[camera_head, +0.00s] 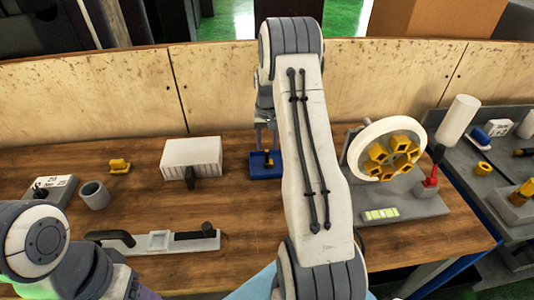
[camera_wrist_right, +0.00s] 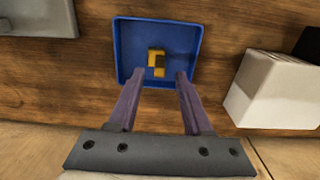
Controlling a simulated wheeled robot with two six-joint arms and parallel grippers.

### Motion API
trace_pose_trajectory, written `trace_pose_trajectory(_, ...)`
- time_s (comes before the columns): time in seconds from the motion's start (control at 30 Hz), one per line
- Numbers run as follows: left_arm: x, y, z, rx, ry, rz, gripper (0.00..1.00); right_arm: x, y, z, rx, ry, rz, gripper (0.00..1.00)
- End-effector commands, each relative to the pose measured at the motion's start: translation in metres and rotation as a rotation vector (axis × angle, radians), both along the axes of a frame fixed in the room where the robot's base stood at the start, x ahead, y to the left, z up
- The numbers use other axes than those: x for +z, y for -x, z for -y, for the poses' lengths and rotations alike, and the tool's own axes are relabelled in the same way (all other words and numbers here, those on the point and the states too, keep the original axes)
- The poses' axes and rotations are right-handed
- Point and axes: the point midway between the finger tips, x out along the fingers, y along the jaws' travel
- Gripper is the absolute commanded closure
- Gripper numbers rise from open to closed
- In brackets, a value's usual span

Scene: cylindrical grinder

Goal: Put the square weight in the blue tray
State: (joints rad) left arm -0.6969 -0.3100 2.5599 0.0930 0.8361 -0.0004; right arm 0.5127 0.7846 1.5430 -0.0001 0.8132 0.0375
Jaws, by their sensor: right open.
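The blue tray (camera_head: 256,175) stands on the wooden table at the middle, and it also shows in the right wrist view (camera_wrist_right: 126,40). A small yellow block with a dark notch (camera_wrist_right: 156,62) lies inside the tray; it looks like the square weight and also shows in the head view (camera_head: 268,158). My right gripper (camera_wrist_right: 160,74) is above the tray with its fingers apart, one on each side of the block's near end, and nothing between them. In the head view the right gripper (camera_head: 266,148) is partly hidden by its arm. My left arm shows at the lower left, its fingers out of view.
A white box (camera_head: 190,156) stands left of the tray. A yellow piece (camera_head: 119,166) and a grey cup (camera_head: 94,194) are farther left. A grey fixture (camera_head: 158,241) lies in front. A wheel with yellow blocks (camera_head: 385,148) stands at the right. A wooden panel closes the back.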

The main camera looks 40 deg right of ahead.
Motion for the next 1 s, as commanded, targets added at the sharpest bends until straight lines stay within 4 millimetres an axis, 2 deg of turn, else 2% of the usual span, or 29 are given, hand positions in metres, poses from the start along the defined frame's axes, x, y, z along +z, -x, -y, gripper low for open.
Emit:
trace_pose_trajectory(0.1,-0.009,0.000,0.000,0.000,0.000,0.000,0.33,0.027,-0.001,0.001,0.000,0.004,0.006,0.50)
trace_pose_trajectory(0.3,-0.014,0.000,0.000,0.000,0.000,0.000,0.33,0.062,0.000,0.000,0.000,0.002,0.003,0.50)
trace_pose_trajectory(0.43,-0.015,0.000,0.000,0.000,0.000,0.000,0.33,0.074,0.000,0.000,0.000,0.001,0.002,0.50)
trace_pose_trajectory(0.67,-0.015,0.000,0.000,0.000,0.000,0.000,0.33,0.079,0.000,-0.005,0.008,-0.001,0.001,0.50)
trace_pose_trajectory(0.77,-0.015,0.000,0.000,0.000,0.000,0.000,0.33,0.087,-0.004,-0.033,0.060,-0.001,0.005,0.50)
trace_pose_trajectory(0.83,-0.015,0.000,0.000,0.000,0.000,0.000,0.33,0.097,-0.005,-0.072,0.134,-0.005,0.011,0.50)
trace_pose_trajectory(0.87,-0.015,0.000,0.000,0.000,0.000,0.000,0.33,0.102,-0.003,-0.093,0.174,-0.007,0.014,0.50)
trace_pose_trajectory(0.93,-0.015,0.000,0.000,0.000,0.000,0.000,0.33,0.114,0.006,-0.150,0.286,-0.011,0.022,0.50)
trace_pose_trajectory(1.0,-0.015,0.000,0.000,0.000,0.000,0.000,0.33,0.125,0.027,-0.207,0.407,-0.017,0.029,0.50)
